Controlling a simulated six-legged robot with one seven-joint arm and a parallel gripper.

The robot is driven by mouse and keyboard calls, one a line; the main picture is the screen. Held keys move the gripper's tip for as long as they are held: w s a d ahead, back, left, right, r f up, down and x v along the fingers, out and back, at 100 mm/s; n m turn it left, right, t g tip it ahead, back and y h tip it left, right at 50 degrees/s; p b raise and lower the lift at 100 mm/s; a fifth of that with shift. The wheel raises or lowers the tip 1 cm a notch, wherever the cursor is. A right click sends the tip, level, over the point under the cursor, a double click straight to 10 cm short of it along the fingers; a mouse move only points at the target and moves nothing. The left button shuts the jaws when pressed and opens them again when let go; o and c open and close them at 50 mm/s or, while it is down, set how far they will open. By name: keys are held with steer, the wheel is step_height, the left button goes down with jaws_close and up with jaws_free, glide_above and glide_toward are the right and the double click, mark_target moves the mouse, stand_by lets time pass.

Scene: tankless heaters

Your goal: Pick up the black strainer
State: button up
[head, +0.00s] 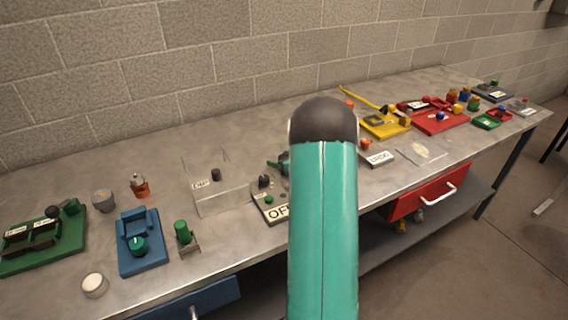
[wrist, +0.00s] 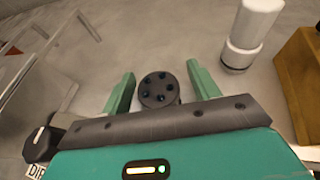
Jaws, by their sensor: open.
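The black strainer (wrist: 158,89) shows in the wrist view as a small round dark disc with several holes in its face. It sits on the grey bench between the two green fingers of my gripper (wrist: 160,74). My gripper is open, with one finger on each side of the strainer. A gap shows on both sides, so the fingers do not appear to touch it. In the head view my teal arm covers this spot, and I cannot make out the strainer there.
In the wrist view, a clear box (wrist: 45,75) and black knob (wrist: 41,144) are left; a white cylinder (wrist: 250,35) and brown block (wrist: 302,80) are right. In the head view, a blue fixture (head: 140,250) and yellow tray (head: 385,125) stand on the bench. Bare bench lies behind.

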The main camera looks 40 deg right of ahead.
mark_target(281, 155)
steer(key=shift+w, duration=0.15)
steer(key=c, duration=1.1)
step_height(281, 155, up, 10)
